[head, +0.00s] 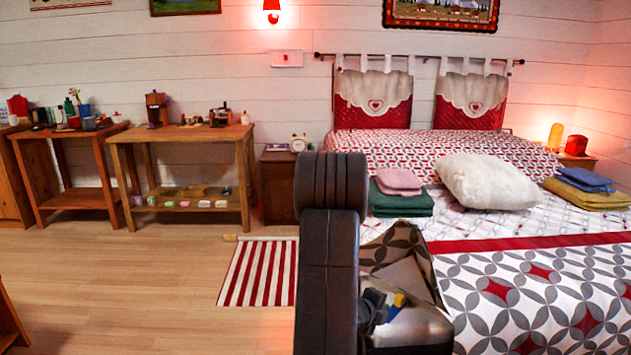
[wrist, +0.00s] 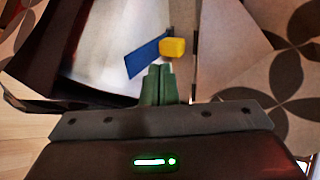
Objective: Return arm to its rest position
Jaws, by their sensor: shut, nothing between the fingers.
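My arm (head: 330,250) rises in the middle foreground of the head view, in front of the bed. My gripper shows in the wrist view (wrist: 158,74), with its two green fingers together and nothing between them. Beyond the fingertips are a blue flat piece (wrist: 147,57) and a yellow block (wrist: 172,47), lying over a pale surface. The yellow block also shows low in the head view (head: 399,300), beside my arm. Whether the fingertips touch the blue piece cannot be told.
The bed (head: 470,243) fills the right side, bearing a white pillow (head: 488,180), green towels (head: 400,204) and pink towels (head: 399,181). A nightstand (head: 278,187) stands behind my arm. A wooden table (head: 180,134) stands at the back left. The left floor is mostly clear, with a striped rug (head: 259,273).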

